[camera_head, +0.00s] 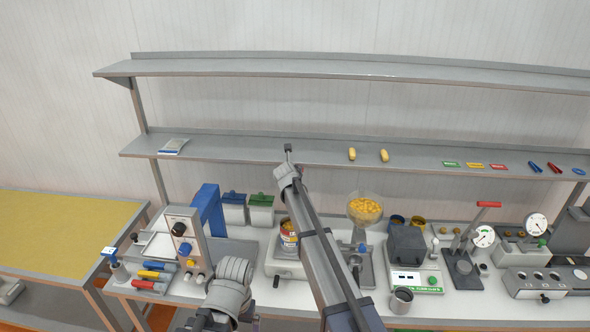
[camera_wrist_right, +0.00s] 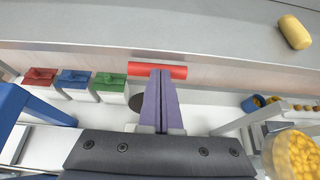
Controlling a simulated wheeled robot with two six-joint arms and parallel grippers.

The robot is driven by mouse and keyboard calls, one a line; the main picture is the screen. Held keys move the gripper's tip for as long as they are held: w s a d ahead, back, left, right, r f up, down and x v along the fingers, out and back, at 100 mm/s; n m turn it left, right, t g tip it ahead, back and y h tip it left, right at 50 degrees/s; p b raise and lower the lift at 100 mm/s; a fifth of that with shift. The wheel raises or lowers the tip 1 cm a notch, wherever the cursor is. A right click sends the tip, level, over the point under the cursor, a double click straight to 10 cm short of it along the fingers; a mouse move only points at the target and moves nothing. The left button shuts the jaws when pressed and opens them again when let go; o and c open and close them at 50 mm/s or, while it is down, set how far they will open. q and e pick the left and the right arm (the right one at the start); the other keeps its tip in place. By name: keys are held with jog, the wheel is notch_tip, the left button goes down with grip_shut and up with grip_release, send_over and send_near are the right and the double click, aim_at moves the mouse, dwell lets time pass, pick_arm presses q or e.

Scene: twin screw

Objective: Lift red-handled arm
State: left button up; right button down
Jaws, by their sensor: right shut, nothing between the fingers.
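A red cylindrical handle (camera_wrist_right: 145,70) lies level across the wrist view, just at the tips of my right gripper (camera_wrist_right: 161,74). The purple fingers are pressed together with nothing between them, and they overlap the handle's lower edge. I cannot tell whether they touch it. In the head view my right arm reaches up from the bottom to the gripper (camera_head: 288,150) and hides this handle's place. Another lever with a red handle (camera_head: 489,204) stands on a press at the right of the bench. My left arm shows at the bottom of the head view, but its gripper is out of sight.
Two long shelves (camera_head: 350,155) run behind the bench. A bowl of yellow pieces (camera_head: 366,209) is right of the arm. Lidded bins (camera_head: 260,210) stand left of it. A steel cup (camera_head: 401,302) is near the front edge.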

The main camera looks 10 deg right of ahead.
jog(key=shift+w+d+r, duration=0.1)
jog(key=shift+w+d, duration=0.05)
jog(key=shift+w, duration=0.1)
dwell(0.4)
